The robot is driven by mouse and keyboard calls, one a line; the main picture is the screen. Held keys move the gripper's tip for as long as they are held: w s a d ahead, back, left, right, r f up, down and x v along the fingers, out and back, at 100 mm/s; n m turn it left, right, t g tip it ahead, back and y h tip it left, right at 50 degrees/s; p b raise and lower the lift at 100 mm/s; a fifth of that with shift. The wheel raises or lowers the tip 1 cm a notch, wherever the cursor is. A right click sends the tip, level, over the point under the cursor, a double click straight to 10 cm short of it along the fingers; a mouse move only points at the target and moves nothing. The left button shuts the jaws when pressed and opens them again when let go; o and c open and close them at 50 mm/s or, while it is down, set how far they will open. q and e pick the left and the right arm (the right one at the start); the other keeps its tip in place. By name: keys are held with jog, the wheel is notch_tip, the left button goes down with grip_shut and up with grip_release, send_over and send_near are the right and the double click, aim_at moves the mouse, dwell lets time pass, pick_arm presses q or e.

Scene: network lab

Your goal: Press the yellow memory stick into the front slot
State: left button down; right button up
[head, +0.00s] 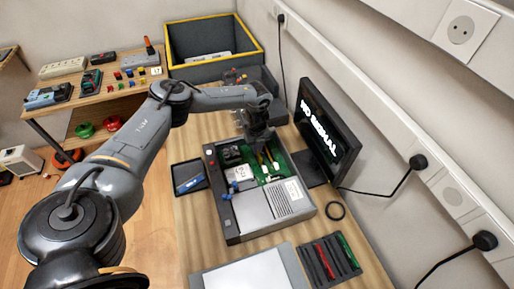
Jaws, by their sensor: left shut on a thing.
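The open computer case (234,226) lies on the wooden table, with its green board (243,155) and slots exposed at the far end. My left gripper (264,148) reaches over the board from the far side, pointing down. It is shut on what looks like the yellow memory stick (265,159), a small yellow strip just below its fingers. The front slot is too small and covered to make out, and I cannot tell whether the stick touches it. My right gripper is not in view.
A monitor (325,130) reading "NO SIGNAL" stands right of the case. A black tray (178,168) with a blue part lies left. A dark rack (325,262) with red and green sticks and a grey panel (240,274) lie in front. A yellow-rimmed bin (187,72) stands behind.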

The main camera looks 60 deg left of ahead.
pick_arm(q)
jog(key=shift+f, duration=0.2)
jog(key=c, duration=0.9)
grip_release()
jog(key=shift+r, duration=0.15)
jog(key=shift+r+p, duration=0.65)
jog(key=shift+p, duration=0.1)
notch_tip(320, 180, up, 6)
jog(key=p, duration=0.6)
jog(key=shift+r, duration=0.25)
jog(key=shift+s, duration=0.1)
